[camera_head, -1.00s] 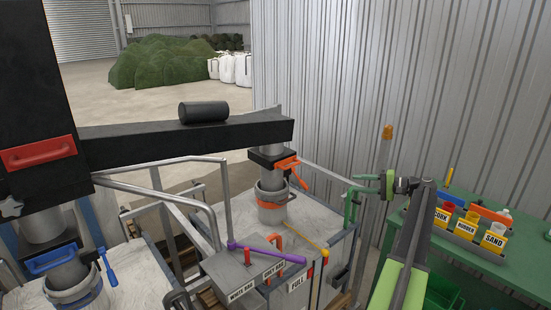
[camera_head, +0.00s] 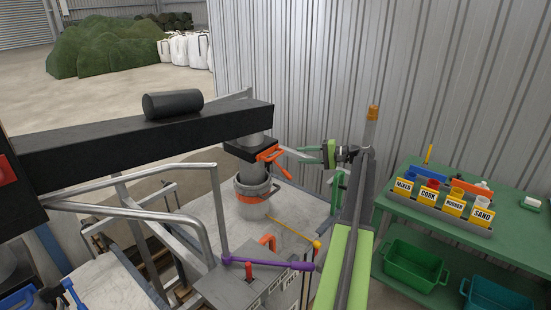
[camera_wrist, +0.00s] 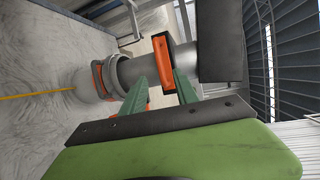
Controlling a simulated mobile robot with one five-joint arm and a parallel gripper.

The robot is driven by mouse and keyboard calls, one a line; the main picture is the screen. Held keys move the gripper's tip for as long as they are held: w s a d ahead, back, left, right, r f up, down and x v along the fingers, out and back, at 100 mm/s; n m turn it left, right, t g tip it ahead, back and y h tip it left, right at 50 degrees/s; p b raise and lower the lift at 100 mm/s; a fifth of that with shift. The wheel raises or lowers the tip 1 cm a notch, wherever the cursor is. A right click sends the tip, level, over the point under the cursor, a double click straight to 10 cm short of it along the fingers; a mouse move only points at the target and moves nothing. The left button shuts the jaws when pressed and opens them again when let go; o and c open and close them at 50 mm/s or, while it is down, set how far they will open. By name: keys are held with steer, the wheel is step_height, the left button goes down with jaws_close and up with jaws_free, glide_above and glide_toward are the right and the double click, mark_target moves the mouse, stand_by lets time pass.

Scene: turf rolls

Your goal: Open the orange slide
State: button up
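The orange slide (camera_head: 268,154) sits in the black block on the chute under the black beam, above a grey collar with an orange band (camera_head: 254,194). My gripper (camera_head: 298,152) reaches in from the right, its green fingers pointing left at the slide's handle. In the wrist view the two green fingers (camera_wrist: 161,78) are spread apart, with the orange slide (camera_wrist: 162,58) just beyond and between their tips. Nothing is held. Whether a finger touches the handle, I cannot tell.
A purple lever (camera_head: 266,263) and a yellow rod (camera_head: 292,230) lie below the chute. Grey rails (camera_head: 217,215) stand to the left. A corrugated wall (camera_head: 420,80) is behind my arm. A green bench (camera_head: 410,212) with labelled sample pots is at right.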

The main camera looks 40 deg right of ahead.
mark_target(276, 156)
steer(key=b+x, duration=0.2)
steer(key=x, duration=1)
steer(key=shift+w+f, duration=0.1)
steer(key=shift+f, duration=0.05)
jaws_close()
stand_by(0.8)
